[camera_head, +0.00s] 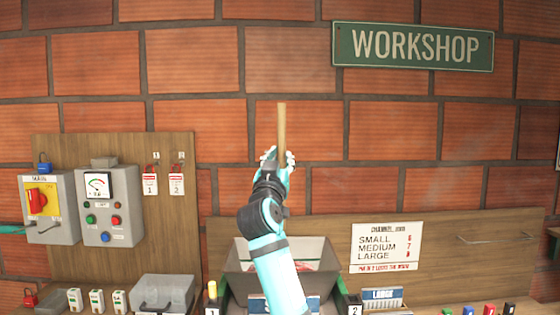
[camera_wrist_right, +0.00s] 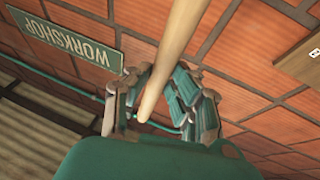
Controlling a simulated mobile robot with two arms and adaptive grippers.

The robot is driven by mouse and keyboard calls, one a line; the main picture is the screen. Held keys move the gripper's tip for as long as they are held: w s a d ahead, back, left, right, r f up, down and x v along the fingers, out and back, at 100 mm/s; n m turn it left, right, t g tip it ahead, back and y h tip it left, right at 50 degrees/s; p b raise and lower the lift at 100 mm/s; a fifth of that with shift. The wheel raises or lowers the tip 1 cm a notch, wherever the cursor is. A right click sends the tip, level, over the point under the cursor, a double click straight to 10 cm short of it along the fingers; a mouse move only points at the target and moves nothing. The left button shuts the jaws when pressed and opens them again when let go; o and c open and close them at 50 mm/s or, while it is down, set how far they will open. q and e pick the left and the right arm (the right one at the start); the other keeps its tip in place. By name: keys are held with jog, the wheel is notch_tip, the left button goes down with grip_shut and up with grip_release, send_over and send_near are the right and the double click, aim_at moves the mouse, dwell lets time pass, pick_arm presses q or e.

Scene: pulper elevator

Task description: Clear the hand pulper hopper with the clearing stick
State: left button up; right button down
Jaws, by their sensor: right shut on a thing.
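My right gripper (camera_head: 277,158) is raised in front of the brick wall, above the hopper. It is shut on a pale wooden clearing stick (camera_head: 281,125), which stands nearly upright and points up from the fingers. In the right wrist view the stick (camera_wrist_right: 182,45) runs between the fingers of the gripper (camera_wrist_right: 155,92). The grey hopper (camera_head: 318,247) is low in the middle of the head view, open at the top, with something reddish inside. My right forearm hides part of it. The stick is well clear of the hopper. My left gripper does not show.
A control board at left carries a yellow and red main switch (camera_head: 41,198) and a meter box (camera_head: 106,205). A size chart (camera_head: 386,247) is on the wooden panel at right. Small boxes and bottles line the bottom edge.

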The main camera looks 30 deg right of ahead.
jog(key=s+a+b, duration=0.1)
jog(key=s+a, duration=0.6)
jog(key=s, duration=0.4)
jog(key=shift+s+b, duration=0.2)
jog(key=shift+b, duration=0.2)
jog(key=s+a, duration=0.7)
jog(key=s, duration=0.5)
jog(key=shift+a, duration=0.15)
jog(key=shift+b, duration=0.3)
jog(key=s+a, duration=0.7)
jog(key=s, duration=0.4)
jog(key=shift+s+a+b, duration=0.15)
jog(key=shift+s+b, duration=0.25)
jog(key=shift+b, duration=0.05)
